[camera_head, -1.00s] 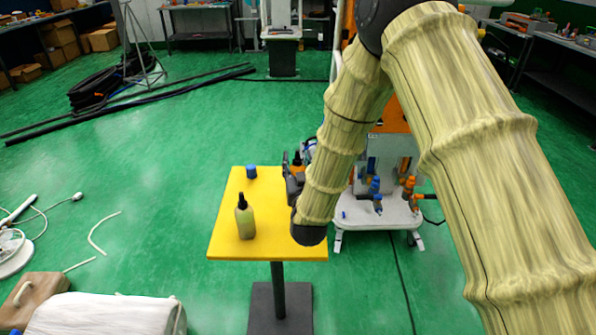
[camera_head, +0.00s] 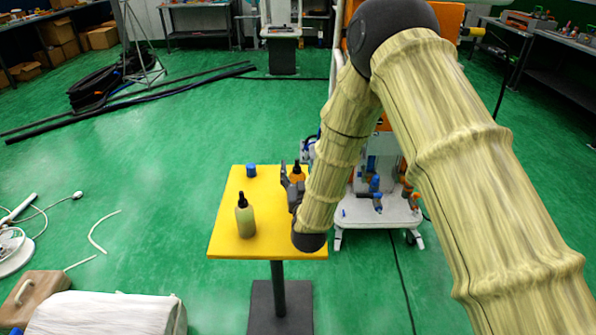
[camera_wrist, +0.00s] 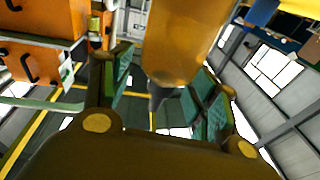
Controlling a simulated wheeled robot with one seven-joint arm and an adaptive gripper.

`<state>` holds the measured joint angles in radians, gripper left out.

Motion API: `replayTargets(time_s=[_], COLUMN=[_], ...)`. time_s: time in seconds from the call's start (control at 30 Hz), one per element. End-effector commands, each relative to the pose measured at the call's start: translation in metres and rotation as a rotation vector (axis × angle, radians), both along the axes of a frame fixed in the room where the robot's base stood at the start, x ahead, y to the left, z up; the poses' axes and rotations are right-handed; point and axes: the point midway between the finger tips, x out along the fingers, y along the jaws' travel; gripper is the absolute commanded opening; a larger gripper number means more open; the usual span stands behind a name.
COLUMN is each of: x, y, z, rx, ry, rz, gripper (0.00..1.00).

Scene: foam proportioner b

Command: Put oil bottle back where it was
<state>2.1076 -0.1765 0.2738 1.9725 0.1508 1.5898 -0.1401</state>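An amber bottle (camera_head: 298,176) with a dark top stands on the right part of the yellow table (camera_head: 225,245), partly hidden by my arm. A second bottle (camera_head: 245,221), holding yellow-green liquid and with a black top, stands upright nearer the front left. I cannot tell from looks alone which is the oil bottle. My gripper (camera_head: 289,183) is beside the amber bottle. In the wrist view, the amber bottle (camera_wrist: 185,45) appears beyond and between the parted fingers of my gripper (camera_wrist: 162,75), with a gap at the left finger.
A blue object (camera_head: 251,171) stands at the back of the table. A white wheeled cart (camera_head: 360,215) with blue and orange fittings is just right of the table, behind my arm.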

Motion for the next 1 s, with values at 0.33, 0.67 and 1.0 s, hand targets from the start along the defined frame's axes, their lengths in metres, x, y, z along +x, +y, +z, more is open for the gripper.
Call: replayTargets(time_s=[0.33,0.67,1.0], x=[0.0,-0.039,-0.072], y=[0.0,-0.005,-0.009], z=[0.003,-0.004,-0.007], rx=[0.0,0.0,0.0], ry=[0.0,0.003,0.001], rz=[0.0,0.0,-0.001], gripper=[0.65,0.65,0.65])
